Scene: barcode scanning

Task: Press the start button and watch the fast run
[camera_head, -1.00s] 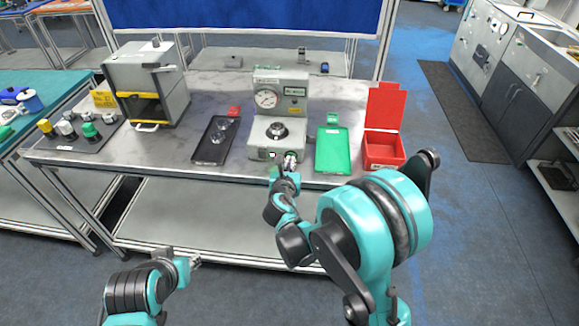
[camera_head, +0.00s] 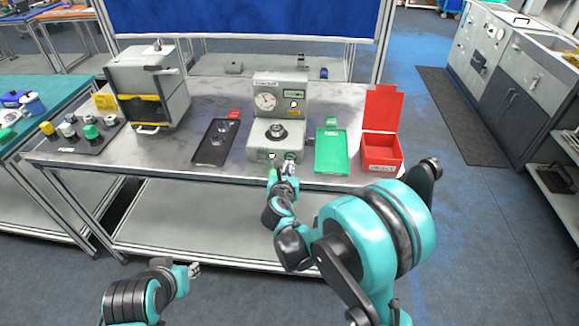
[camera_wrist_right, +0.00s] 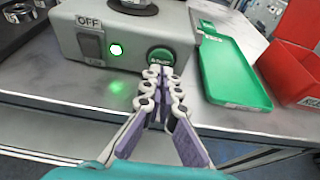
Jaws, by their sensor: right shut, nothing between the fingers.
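The grey test machine (camera_head: 280,95) stands on the bench, with a round gauge, a small dark display and a dark round part on its ledge. In the right wrist view its green start button (camera_wrist_right: 160,57) is on the front face, beside a lit indicator (camera_wrist_right: 115,49) and a switch with an OFF label (camera_wrist_right: 89,22). My right gripper (camera_wrist_right: 162,75) is shut and empty, its fingertips just in front of the button; I cannot tell if they touch it. It also shows in the head view (camera_head: 288,168). My left gripper (camera_head: 194,269) is low, away from the bench; its jaws are too small to read.
A black tray (camera_head: 209,153) lies left of the machine. A green tray (camera_head: 330,160) and an open red box (camera_head: 381,152) are to its right. A grey box-shaped fixture (camera_head: 150,85) and a mat with several knobs (camera_head: 95,145) stand further left.

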